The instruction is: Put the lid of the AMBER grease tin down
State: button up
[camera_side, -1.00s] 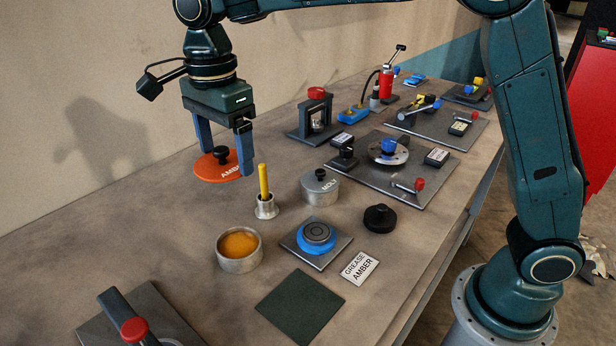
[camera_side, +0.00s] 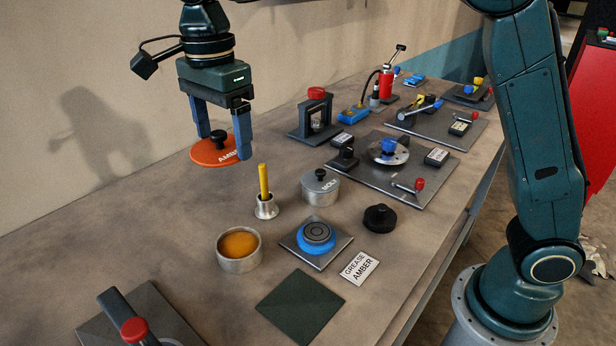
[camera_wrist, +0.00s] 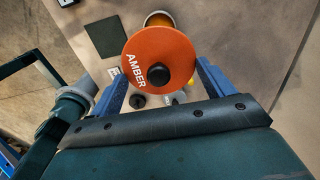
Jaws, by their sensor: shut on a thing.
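The orange lid (camera_side: 205,155), marked AMBER and with a black knob, is in the air in my gripper (camera_side: 226,143). The blue fingers stand wide apart on either side of it. The wrist view shows the lid's top (camera_wrist: 150,46) facing the camera between the fingers. The open metal tin (camera_side: 240,264) of amber grease stands on the table below and to the right of the lid in the side view, its grease uncovered. Part of the tin shows behind the lid in the wrist view (camera_wrist: 159,14). A bare dark green mat (camera_side: 300,307) lies in front of the tin.
A yellow stick stands in a small metal holder (camera_side: 266,207). Nearby are a lidded MOLY tin (camera_side: 321,191), a blue round fixture (camera_side: 316,238) on a plate, a black knobbed part (camera_side: 380,218) and a GREASE AMBER card (camera_side: 359,267). A red-knobbed lever (camera_side: 134,329) stands front left.

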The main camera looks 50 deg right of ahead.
jog(key=s+f, duration=0.3)
jog(key=s, duration=1.3)
jog(key=shift+a+f, duration=0.2)
jog(key=shift+a, duration=0.05)
send_over(303, 302)
notch_tip(303, 302, down, 16)
jog(key=shift+r, duration=0.1)
jog(key=shift+f, duration=2.1)
jog(key=shift+f, duration=0.2)
jog(key=o, duration=0.9)
